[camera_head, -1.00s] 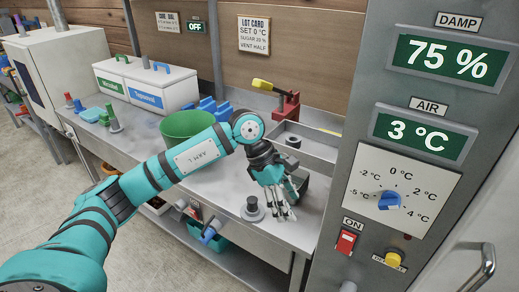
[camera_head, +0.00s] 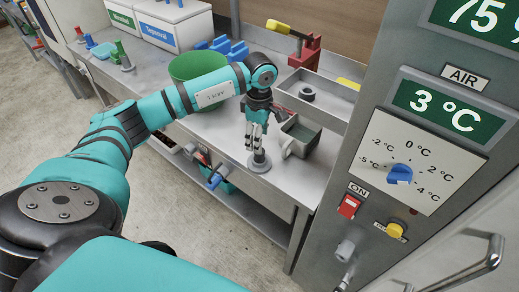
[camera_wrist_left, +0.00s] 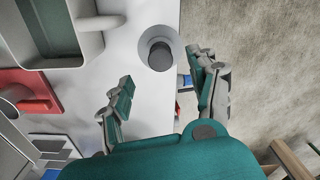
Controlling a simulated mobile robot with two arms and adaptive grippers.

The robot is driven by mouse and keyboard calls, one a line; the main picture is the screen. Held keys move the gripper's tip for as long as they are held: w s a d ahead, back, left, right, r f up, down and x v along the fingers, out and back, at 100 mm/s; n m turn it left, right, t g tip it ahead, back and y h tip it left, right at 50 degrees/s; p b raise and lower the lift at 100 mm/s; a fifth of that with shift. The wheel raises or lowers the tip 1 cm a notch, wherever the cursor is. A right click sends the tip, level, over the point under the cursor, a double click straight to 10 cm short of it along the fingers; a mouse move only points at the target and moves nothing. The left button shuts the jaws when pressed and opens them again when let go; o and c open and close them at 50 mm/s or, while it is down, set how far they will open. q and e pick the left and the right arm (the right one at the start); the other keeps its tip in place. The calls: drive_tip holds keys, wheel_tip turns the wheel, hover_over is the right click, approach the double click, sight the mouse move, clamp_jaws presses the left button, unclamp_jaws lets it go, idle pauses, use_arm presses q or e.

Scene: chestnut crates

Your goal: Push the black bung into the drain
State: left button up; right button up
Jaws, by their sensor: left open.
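The black bung (camera_head: 259,155) stands upright on the bench near its front edge, in a round grey collar (camera_head: 260,166) that looks like the drain; how deep it sits I cannot tell. In the left wrist view the dark bung (camera_wrist_left: 160,56) shows inside the pale grey ring, beyond my fingertips. My left gripper (camera_head: 256,138) points down just above the bung in the head view. In the left wrist view its fingers (camera_wrist_left: 165,82) are apart with nothing between them. My right gripper is out of view.
A grey handled container (camera_head: 300,138) stands close to the right of my left gripper. Behind it is a metal tray (camera_head: 335,100) with a dark ring (camera_head: 307,93). A green bowl (camera_head: 197,66) is behind my arm. The control cabinet (camera_head: 375,80) bounds the right.

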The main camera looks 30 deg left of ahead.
sight(259, 157)
use_arm(q)
wheel_tip(259, 157, down, 3)
drive_tip(key=shift+s+f+p, duration=0.1)
drive_tip(key=shift+f+p, duration=0.05)
drive_tip(key=shift+p, duration=0.2)
wheel_tip(259, 157, down, 4)
drive_tip(key=shift+r+p, duration=0.25)
drive_tip(key=shift+p, duration=0.1)
drive_tip(key=shift+f, duration=0.45)
clamp_jaws()
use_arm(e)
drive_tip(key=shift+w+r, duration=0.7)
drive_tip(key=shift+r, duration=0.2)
use_arm(q)
drive_tip(key=shift+r, duration=0.6)
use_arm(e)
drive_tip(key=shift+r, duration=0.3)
use_arm(q)
drive_tip(key=c, duration=0.7)
unclamp_jaws()
clamp_jaws()
